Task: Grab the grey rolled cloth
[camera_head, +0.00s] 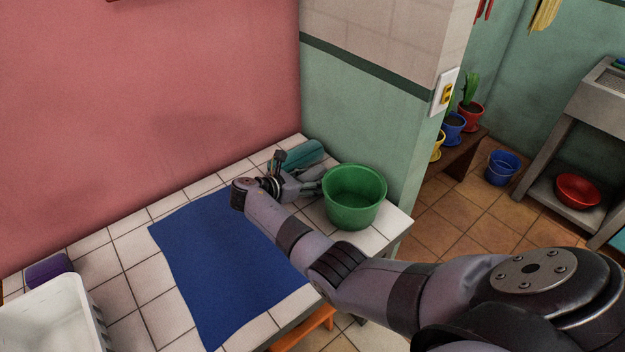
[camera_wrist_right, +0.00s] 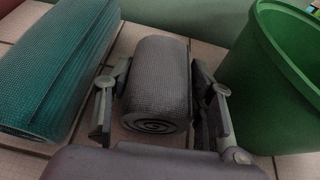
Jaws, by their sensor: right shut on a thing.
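The grey rolled cloth (camera_wrist_right: 160,80) lies on the white tiled table, its spiral end facing the right wrist camera. My right gripper (camera_head: 300,186) reaches over the table to it. In the right wrist view, one finger is on each side of the roll, and the gripper is shut on it. In the head view the gripper and wrist hide most of the grey roll. My left gripper is not in view.
A teal roll (camera_wrist_right: 50,75) lies left of the grey one, also in the head view (camera_head: 298,155). A green bucket (camera_head: 354,198) stands close on the right. A blue cloth (camera_head: 225,265) lies flat on the table (camera_head: 122,262). A white bin (camera_head: 50,315) is at lower left.

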